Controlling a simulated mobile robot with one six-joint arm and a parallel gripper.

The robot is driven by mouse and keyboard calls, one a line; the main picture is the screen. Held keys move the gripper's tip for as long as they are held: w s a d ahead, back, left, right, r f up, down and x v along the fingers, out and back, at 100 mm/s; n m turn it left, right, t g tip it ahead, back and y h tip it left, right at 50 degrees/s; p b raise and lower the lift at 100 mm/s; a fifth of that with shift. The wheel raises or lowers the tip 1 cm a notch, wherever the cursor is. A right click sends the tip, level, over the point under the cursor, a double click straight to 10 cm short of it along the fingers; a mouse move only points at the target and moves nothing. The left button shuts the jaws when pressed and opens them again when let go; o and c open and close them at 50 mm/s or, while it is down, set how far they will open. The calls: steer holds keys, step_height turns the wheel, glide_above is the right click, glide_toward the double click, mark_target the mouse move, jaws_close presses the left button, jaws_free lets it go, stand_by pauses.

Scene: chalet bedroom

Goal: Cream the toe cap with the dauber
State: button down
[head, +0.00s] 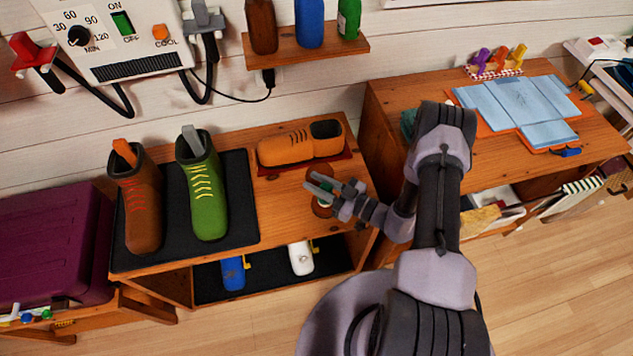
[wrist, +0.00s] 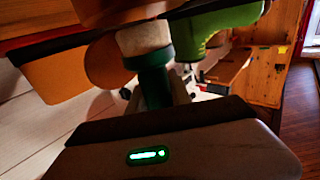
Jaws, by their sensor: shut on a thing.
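An orange laced shoe (head: 300,146) lies on a small dark red mat on the bench top, its toe to the left and its opening to the right. My gripper (head: 325,190) is in front of the shoe, apart from it, low over the bench. It is shut on a green-handled dauber (head: 325,204), which shows better in the wrist view (wrist: 152,78) with a pale cream pad at its end. A round brown thing (head: 318,210) is partly hidden under the gripper. The orange shoe also shows in the wrist view (wrist: 52,82), to the left of the dauber.
A brown boot (head: 140,210) and a green boot (head: 208,200) stand on a black mat (head: 240,170) to the left. Blue (head: 233,272) and white (head: 301,258) bottles are on the lower shelf. A wall shelf (head: 345,50) holds bottles. A desk stands at right.

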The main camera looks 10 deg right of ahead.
steer(key=shift+f+b, duration=0.45)
stand_by(1.2)
step_height(320, 180, up, 7)
steer(key=p, duration=0.5)
stand_by(0.5)
